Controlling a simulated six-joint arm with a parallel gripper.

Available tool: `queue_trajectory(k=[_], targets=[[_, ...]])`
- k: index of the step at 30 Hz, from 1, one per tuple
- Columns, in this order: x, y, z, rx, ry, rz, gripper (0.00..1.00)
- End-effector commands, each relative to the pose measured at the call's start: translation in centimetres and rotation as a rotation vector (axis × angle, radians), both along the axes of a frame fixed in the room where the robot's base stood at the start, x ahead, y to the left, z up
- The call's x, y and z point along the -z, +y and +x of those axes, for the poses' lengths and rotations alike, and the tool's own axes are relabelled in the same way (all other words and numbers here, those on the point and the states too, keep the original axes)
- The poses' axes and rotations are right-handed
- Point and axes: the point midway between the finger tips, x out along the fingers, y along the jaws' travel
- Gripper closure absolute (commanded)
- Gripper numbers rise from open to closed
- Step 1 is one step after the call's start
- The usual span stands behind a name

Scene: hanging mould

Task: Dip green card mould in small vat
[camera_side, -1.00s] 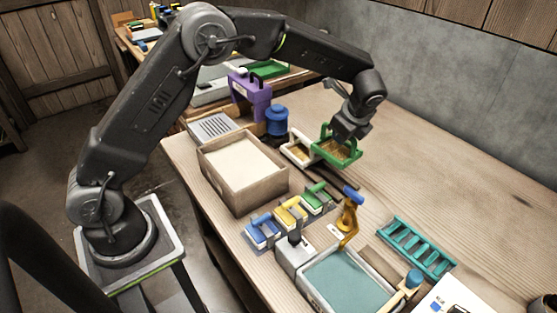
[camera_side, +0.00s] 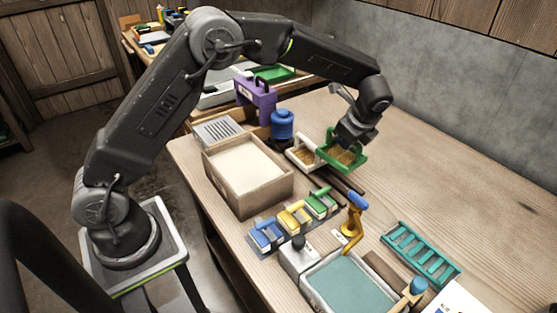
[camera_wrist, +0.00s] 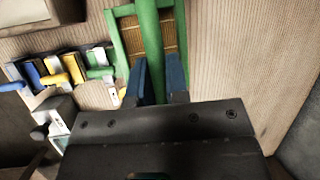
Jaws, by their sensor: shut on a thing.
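The green mould (camera_side: 358,165), a green frame with a golden mesh, stands at the back middle of the bench beside a white-framed mould (camera_side: 294,157). My gripper (camera_side: 347,147) is shut on the green mould from above. In the wrist view, the blue fingertips (camera_wrist: 158,80) close on the green frame (camera_wrist: 148,22), with the mesh showing beyond. I cannot tell whether the mould is lifted off its dark rails. A smaller vat with teal content (camera_side: 346,284) lies at the front; a larger wooden vat with white content (camera_side: 207,178) is at the left.
Blue, yellow and green clamp-like pieces (camera_side: 295,216) stand between the vats. A yellow stand with a blue top (camera_side: 354,225) rises by the teal vat. A teal rack (camera_side: 420,253) lies to its right. A blue jar (camera_side: 282,126) stands behind. The bench's right side is bare.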

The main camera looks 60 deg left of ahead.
Motion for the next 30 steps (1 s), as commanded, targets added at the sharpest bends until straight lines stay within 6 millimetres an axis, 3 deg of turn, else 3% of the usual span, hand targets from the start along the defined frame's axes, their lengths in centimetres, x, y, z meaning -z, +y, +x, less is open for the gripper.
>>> queue_trajectory(k=[5,8,11,18,24,30], targets=[[-0.5,1.1,-0.6,0.001,0.0,0.0,1.0],[-1.3,3.3,-1.9,0.003,-0.001,0.0,1.0],[-2.4,6.2,-4.2,0.011,-0.002,-0.001,1.0],[-3.8,12.4,-12.0,0.038,-0.003,0.001,1.0],[-3.8,14.8,-17.5,0.057,-0.002,0.0,1.0],[-3.4,15.5,-19.9,0.069,-0.002,0.001,1.0]])
